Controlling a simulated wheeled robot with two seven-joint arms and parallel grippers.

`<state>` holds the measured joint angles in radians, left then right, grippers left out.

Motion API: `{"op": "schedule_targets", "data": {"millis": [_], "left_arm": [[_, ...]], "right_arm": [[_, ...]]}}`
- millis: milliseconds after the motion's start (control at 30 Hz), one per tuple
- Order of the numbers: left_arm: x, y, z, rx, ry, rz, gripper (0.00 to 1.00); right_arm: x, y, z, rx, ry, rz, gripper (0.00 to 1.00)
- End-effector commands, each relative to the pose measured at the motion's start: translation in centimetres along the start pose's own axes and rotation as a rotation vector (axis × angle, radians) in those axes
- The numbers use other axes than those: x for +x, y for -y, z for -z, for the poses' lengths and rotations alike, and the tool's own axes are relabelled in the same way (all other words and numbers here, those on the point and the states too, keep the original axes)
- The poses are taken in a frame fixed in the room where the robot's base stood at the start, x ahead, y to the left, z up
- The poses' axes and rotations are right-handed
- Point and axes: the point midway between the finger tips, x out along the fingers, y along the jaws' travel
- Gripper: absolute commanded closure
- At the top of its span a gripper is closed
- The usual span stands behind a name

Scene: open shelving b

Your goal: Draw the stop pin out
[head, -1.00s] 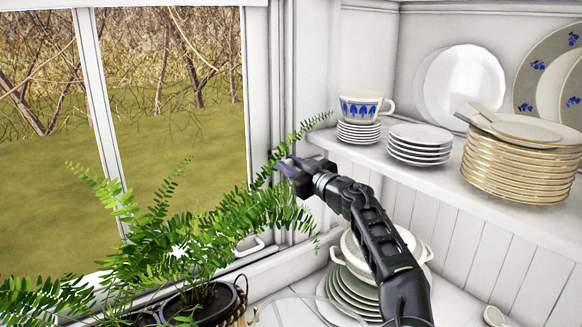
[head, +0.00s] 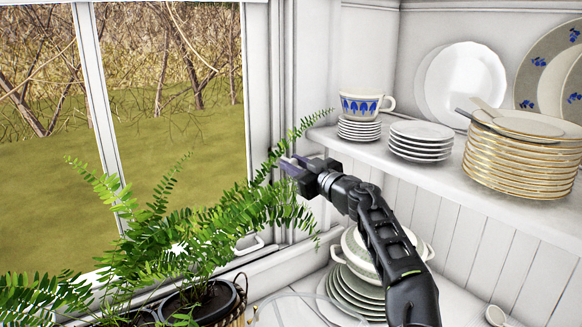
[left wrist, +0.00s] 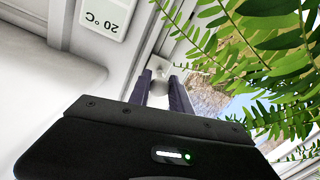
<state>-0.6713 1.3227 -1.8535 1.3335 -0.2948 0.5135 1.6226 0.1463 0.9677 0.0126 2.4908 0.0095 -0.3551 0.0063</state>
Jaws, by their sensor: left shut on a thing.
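My left gripper (head: 287,167) is at the window's right-hand frame, beside the fern fronds. In the left wrist view its two purple-grey fingers (left wrist: 161,92) are shut on a small pale piece, which I take to be the stop pin (left wrist: 159,94). Most of the pin is hidden by the fingers, and I cannot tell how far it sits in the frame. A small white fitting (left wrist: 158,63) shows just beyond the fingertips. My right gripper is not in view.
Fern fronds (head: 275,210) hang close beside the gripper. The window frame (head: 272,100) rises behind it. A shelf (head: 405,170) with a blue-patterned cup (head: 362,105) and stacked plates (head: 520,160) is to the right. A tureen (head: 360,252) on plates stands below the arm.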

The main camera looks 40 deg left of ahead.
Motion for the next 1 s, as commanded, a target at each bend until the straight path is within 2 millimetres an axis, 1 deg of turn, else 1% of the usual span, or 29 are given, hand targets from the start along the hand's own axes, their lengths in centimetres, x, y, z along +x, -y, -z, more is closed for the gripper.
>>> {"op": "schedule_targets", "data": {"millis": [200,567,600,833,867,1000], "left_arm": [[-0.68,0.05,-0.09,-0.001,0.0,0.0,1.0],[-0.96,0.04,-0.1,0.0,0.002,0.001,1.0],[-0.96,0.03,-0.11,0.0,0.002,0.001,0.74],[-0.92,0.03,-0.06,0.0,0.001,0.0,0.55],[-0.91,0.03,-0.05,0.0,0.001,0.0,0.54],[-0.89,0.04,-0.02,0.0,0.001,0.0,0.54]], "right_arm": [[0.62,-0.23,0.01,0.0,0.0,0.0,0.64],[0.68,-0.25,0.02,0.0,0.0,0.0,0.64],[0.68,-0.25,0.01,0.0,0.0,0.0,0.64],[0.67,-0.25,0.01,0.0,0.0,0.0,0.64],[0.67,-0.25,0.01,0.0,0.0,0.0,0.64],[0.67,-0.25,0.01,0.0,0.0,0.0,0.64]]}}
